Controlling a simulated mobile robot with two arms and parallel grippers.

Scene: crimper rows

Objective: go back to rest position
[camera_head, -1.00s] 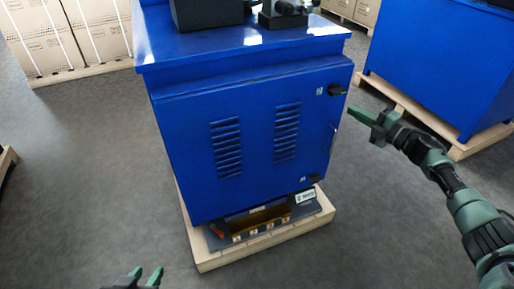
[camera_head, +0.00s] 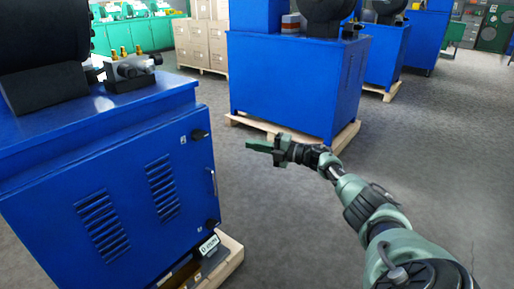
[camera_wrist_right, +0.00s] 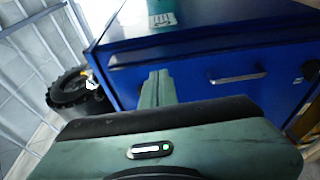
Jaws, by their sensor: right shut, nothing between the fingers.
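My right gripper (camera_head: 262,147) is shut and empty in the head view, held in the air to the right of the nearest blue cabinet. My right arm comes in from the lower right. In the right wrist view the shut fingers (camera_wrist_right: 157,88) point at a blue cabinet face with a silver handle (camera_wrist_right: 238,77). My left gripper is not in the head view now.
The near blue cabinet (camera_head: 120,190) on a wooden pallet stands at the left. A second blue cabinet (camera_head: 290,85) stands behind, with more cabinets farther back. Cardboard boxes (camera_head: 200,45) are stacked at the back. The grey floor (camera_head: 440,150) is clear at the right.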

